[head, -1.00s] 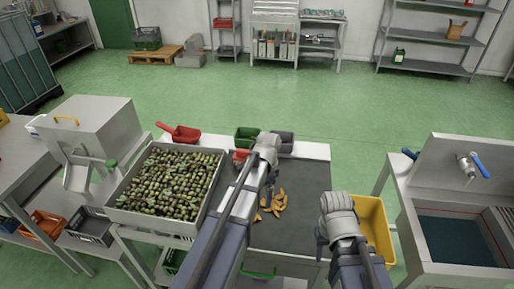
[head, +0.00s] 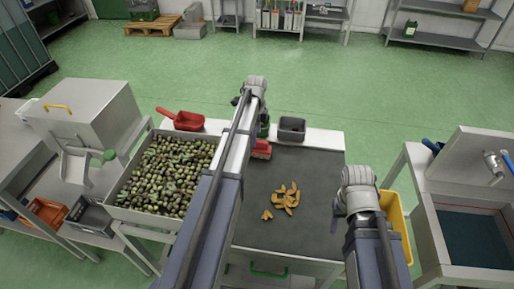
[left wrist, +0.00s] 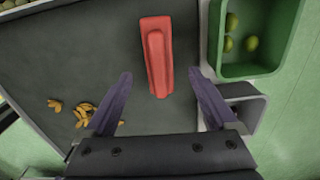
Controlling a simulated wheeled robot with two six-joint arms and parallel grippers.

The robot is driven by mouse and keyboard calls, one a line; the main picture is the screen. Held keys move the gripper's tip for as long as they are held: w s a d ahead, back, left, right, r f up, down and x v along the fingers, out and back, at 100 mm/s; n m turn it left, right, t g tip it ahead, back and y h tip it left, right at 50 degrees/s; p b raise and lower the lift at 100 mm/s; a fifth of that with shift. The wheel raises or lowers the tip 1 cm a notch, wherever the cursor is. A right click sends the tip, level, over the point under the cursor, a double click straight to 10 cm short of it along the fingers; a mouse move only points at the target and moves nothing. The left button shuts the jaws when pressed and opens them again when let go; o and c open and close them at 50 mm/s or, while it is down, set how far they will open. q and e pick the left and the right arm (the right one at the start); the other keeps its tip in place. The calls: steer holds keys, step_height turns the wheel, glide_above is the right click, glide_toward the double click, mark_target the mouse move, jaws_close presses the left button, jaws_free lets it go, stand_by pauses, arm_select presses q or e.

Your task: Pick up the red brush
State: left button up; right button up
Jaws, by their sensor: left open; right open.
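The red brush (head: 261,150) lies on the dark top of the work table (head: 322,165), near its far edge. In the head view my left arm partly covers it. In the left wrist view the brush (left wrist: 156,55) lies lengthwise ahead of my left gripper (left wrist: 159,76), roughly in line with the gap between the open fingers. The jaws hold nothing. In the head view my left gripper (head: 249,100) is over the far edge of the table. My right gripper (head: 345,212) is open and empty at the table's right side.
Orange-brown pieces (head: 284,198) lie on the table top. A green bin (left wrist: 238,68) with a few green fruits and a grey bin (head: 291,128) stand by the far edge. A crate of olives (head: 128,213) and a red scoop (head: 186,121) are left, a yellow bin (head: 398,222) right.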

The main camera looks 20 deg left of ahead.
mark_target(256, 148)
arm_select(q)
steer(key=shift+s+f+b, duration=0.1)
steer(key=shift+f+b, duration=3.75)
steer(key=shift+f, duration=0.15)
arm_select(e)
steer(key=shift+f, duration=3.95)
arm_select(q)
steer(key=shift+r, duration=0.1)
arm_select(e)
steer(key=shift+r, duration=0.1)
arm_select(q)
jaws_close()
